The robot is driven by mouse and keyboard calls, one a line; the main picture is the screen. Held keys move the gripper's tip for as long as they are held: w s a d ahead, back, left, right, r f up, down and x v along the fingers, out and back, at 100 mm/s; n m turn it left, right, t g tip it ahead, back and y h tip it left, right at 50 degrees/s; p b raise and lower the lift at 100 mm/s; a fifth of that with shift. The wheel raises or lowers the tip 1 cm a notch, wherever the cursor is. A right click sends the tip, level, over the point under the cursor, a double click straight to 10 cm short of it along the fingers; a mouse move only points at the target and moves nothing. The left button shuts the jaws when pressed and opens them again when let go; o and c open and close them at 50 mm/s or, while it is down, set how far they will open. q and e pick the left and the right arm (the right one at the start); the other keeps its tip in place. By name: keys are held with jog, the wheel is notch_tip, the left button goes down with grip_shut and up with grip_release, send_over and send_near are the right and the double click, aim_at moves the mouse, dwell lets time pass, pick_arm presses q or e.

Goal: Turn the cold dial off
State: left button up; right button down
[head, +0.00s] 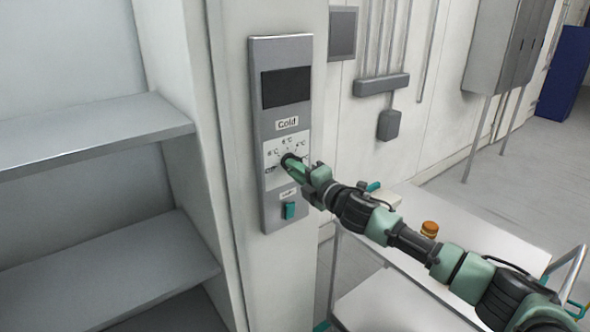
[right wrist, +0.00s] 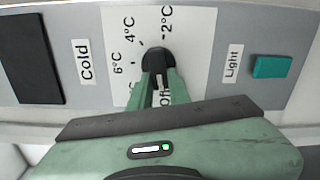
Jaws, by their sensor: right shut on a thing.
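The black cold dial (head: 287,158) sits on a grey wall panel (head: 257,130) below the "Cold" label (head: 288,123). My right gripper (head: 295,165) reaches it from the right and is shut on it. In the right wrist view the green fingers (right wrist: 159,82) close around the dark dial knob (right wrist: 158,58). Temperature marks surround the knob, and the "Off" mark (right wrist: 165,97) is partly hidden by the fingers. I cannot tell which mark the dial points to. My left gripper is not in view.
A teal light switch (head: 289,211) is just below the dial, with a dark display (head: 287,87) above it. Shelves (head: 85,132) stand at the left. A white cart (head: 500,248) carrying a small orange-brown jar (head: 429,229) is under my right arm.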

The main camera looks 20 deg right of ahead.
jog(key=shift+f, duration=0.15)
jog(key=c, duration=1.3)
grip_release()
jog(key=b+v, duration=0.2)
jog(key=v, duration=0.6)
jog(key=shift+b, duration=0.35)
jog(key=shift+w, duration=0.1)
